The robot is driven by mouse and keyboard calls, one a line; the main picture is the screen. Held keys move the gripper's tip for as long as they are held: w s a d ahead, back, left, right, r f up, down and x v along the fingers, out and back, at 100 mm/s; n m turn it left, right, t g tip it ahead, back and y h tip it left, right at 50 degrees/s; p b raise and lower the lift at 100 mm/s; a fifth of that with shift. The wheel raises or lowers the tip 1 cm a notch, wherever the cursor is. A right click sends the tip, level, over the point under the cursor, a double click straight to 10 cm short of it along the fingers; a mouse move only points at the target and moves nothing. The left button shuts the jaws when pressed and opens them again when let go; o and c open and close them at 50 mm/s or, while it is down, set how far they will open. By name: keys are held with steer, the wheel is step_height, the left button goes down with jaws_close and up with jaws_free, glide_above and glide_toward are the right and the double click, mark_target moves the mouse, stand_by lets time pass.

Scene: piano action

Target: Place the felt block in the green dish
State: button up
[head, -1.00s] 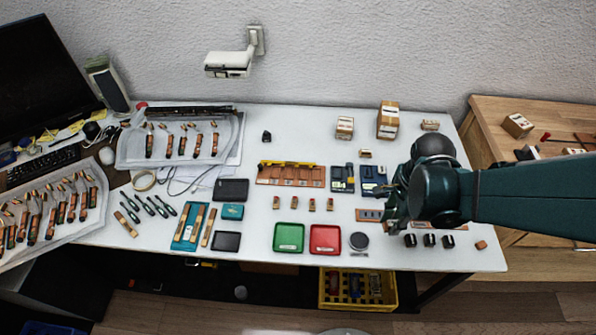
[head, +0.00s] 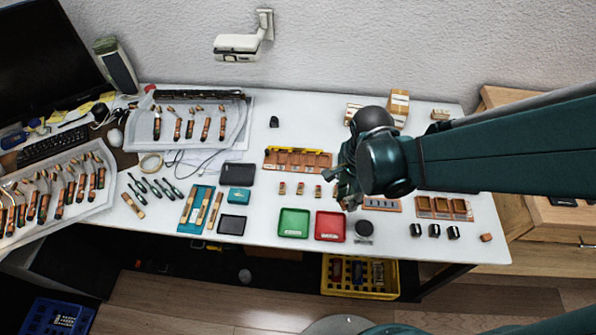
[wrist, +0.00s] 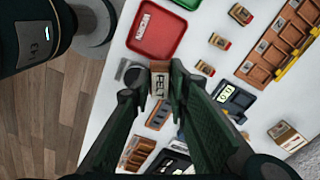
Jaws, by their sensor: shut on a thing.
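My gripper (wrist: 155,78) is shut on a small tan block marked FELT (wrist: 160,85), which shows between the fingertips in the wrist view. In the head view my gripper (head: 345,192) is above the table, behind and right of the red dish (head: 330,226), and the block cannot be made out there. The green dish (head: 293,223) lies just left of the red dish and looks empty. The red dish also shows in the wrist view (wrist: 158,32), with a label on its rim and nothing in it.
Several small blocks (head: 300,188) stand behind the dishes. A round dark tin (head: 364,229) sits right of the red dish. Black cylinders (head: 434,230) and a compartment tray (head: 443,208) lie farther right. A black tray (head: 232,225) is left of the green dish.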

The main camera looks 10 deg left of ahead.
steer(key=s+a+n, duration=0.3)
steer(key=a+n, duration=0.1)
steer(key=a, duration=1.1)
steer(key=shift+a, duration=0.4)
steer(key=b, duration=0.2)
glide_above(294, 224)
steer(key=shift+f, duration=2.8)
steer(key=shift+f, duration=0.1)
steer(key=shift+f+b, duration=0.65)
steer(key=shift+f, duration=1.35)
steer(key=shift+f, duration=0.2)
steer(key=o, duration=0.5)
